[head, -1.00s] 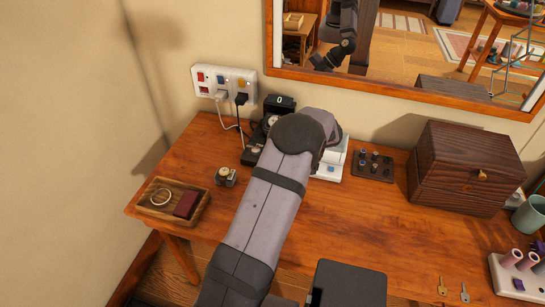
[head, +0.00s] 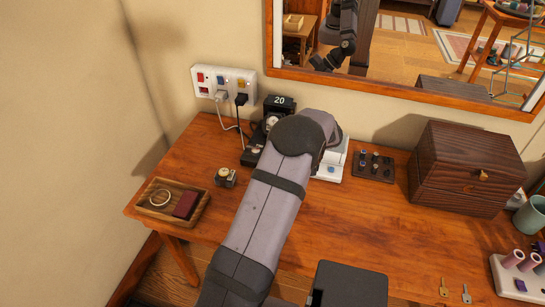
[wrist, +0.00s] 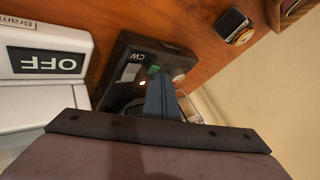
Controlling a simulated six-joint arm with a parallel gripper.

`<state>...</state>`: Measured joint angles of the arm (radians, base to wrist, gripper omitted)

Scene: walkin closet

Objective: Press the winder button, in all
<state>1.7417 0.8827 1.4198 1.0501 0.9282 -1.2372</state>
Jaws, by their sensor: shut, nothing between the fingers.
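The black watch winder (head: 254,148) stands at the back of the wooden table, partly behind my arm. Its display (head: 279,101) reads 20. In the wrist view the winder's black base (wrist: 118,66) shows a CW label, a small green part, a lit dot and a round pale button (wrist: 178,75). My gripper (wrist: 160,78) is shut and empty, its fingertips over the base close beside the pale button. I cannot tell whether they touch it. The fingers are hidden behind my arm in the head view.
A white device (wrist: 45,65) marked OFF stands beside the winder. A small watch (head: 225,177) and a wooden tray (head: 150,209) are to the left. A wall socket panel (head: 222,85) with cables is behind.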

